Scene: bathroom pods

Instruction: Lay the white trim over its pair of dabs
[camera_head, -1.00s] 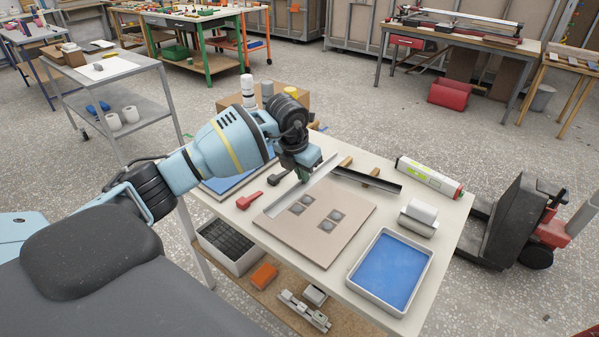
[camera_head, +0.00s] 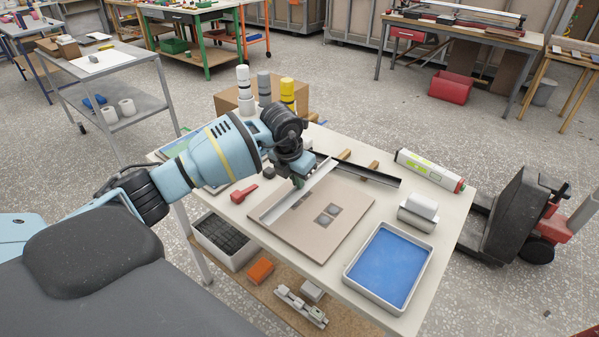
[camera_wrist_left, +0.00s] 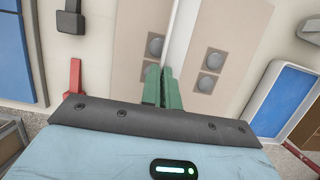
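My left gripper (camera_head: 298,182) is shut on the white trim (camera_head: 282,202), a long pale strip lying slantwise over the beige board (camera_head: 298,246). One pair of grey dabs (camera_head: 327,214) shows clear on the board. The other pair (camera_head: 304,198) is partly hidden behind the trim in the head view. In the left wrist view, green fingertips (camera_wrist_left: 162,85) grip the trim (camera_wrist_left: 182,32), which appears between the left dabs (camera_wrist_left: 155,46) and the right dabs (camera_wrist_left: 211,72). I cannot tell whether the trim touches the board. My right gripper is out of view.
A dark trim (camera_head: 375,176) lies behind the board by wooden pegs. A red-handled tool (camera_head: 243,193) lies left. Bottles (camera_head: 287,92) stand behind my arm.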

